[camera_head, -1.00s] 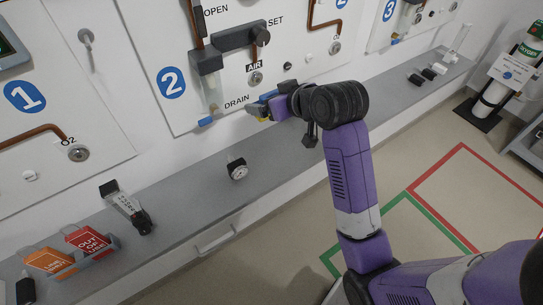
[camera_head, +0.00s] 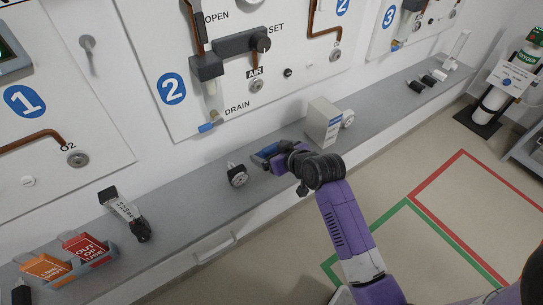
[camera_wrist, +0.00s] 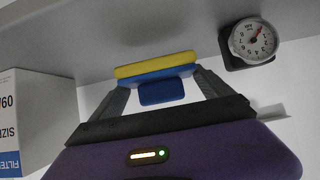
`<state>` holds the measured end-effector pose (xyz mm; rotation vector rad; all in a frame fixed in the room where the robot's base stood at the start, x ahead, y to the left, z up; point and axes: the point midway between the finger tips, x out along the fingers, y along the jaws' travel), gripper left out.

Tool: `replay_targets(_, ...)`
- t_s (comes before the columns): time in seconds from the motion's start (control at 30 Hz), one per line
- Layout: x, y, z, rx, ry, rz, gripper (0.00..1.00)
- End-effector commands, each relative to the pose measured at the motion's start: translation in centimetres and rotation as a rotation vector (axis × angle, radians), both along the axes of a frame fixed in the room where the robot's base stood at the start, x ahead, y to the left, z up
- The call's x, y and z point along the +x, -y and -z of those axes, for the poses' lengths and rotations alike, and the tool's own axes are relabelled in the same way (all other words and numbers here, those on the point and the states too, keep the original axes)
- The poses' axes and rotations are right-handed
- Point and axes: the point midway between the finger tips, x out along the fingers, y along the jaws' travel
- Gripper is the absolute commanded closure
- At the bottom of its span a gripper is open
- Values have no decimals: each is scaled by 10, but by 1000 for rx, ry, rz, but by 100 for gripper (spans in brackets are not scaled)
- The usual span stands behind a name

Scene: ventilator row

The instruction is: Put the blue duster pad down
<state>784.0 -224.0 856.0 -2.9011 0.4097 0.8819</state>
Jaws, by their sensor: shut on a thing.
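The blue duster pad (camera_wrist: 160,72) is held between the two fingers of my gripper (camera_wrist: 160,88) in the wrist view. It has a blue body, a yellow layer along one side and a smaller blue block between the fingers. In the head view the pad (camera_head: 264,151) shows as a small blue shape at the end of my gripper (camera_head: 273,156), over the grey ledge (camera_head: 190,188). It is close to the ledge; I cannot tell whether it touches. My gripper hides part of it.
A round gauge (camera_head: 237,175) stands just left of the pad, also in the wrist view (camera_wrist: 252,42). A white filter box (camera_head: 322,124) stands to the right, also in the wrist view (camera_wrist: 35,115). Ledge left of the gauge is clear up to a black-and-grey device (camera_head: 125,213).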

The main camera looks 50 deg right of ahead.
Motion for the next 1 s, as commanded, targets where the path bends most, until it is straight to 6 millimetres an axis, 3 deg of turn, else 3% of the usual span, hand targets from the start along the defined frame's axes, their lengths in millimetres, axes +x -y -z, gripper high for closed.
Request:
replay_targets(0.17,0,0,22,0,-1,1,57)
replay_targets(0.57,0,0,26,-1,1,1,57)
replay_targets(0.6,0,0,26,-1,1,1,4)
replay_targets(0.63,0,0,25,-1,1,1,0)
replay_targets(1.0,-6,-1,20,-1,0,1,0)
